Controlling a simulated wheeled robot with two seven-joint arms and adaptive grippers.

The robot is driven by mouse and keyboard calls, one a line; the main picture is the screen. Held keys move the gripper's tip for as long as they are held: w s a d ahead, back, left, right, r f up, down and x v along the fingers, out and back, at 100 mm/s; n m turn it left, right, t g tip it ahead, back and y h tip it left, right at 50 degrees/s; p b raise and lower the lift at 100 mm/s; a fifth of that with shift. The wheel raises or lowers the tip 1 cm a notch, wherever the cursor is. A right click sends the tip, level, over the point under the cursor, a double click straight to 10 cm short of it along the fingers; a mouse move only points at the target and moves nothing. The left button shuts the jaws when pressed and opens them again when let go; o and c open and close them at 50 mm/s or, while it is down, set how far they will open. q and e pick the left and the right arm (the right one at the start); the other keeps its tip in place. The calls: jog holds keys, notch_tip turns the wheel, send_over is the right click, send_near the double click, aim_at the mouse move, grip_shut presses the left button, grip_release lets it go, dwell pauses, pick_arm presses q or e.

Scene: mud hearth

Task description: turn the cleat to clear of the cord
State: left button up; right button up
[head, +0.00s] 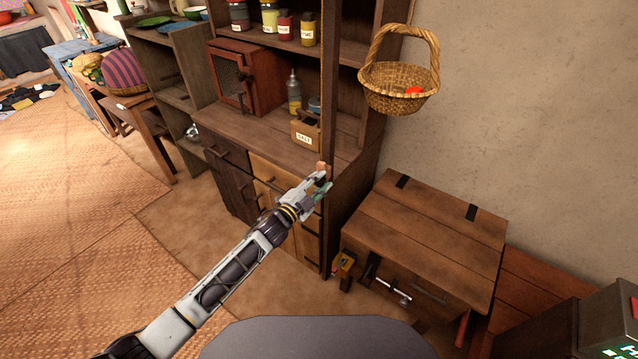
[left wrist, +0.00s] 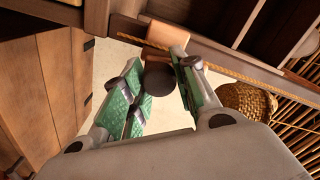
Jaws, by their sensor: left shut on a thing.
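The cleat shows in the left wrist view as a pale wooden block (left wrist: 168,36) with a dark rounded end (left wrist: 159,80). It is on the dark post of the cupboard, and a small tan part of it (head: 322,166) shows in the head view. My left gripper (head: 320,184) is at the post; in the left wrist view its green-padded fingers (left wrist: 162,66) are shut on the cleat's dark end. A yellowish cord (left wrist: 225,70) runs along the post by the block. I cannot tell whether the cleat still crosses it. My right gripper is not in view.
A wicker basket (head: 393,88) with a red thing inside hangs right of the post. A wooden chest (head: 430,235) stands below it. A salt box (head: 306,134) and jars are on the cupboard (head: 250,136). Open floor lies left of my arm.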

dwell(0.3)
pick_arm(q)
jog(key=o, duration=1)
jog(key=shift+v, duration=6)
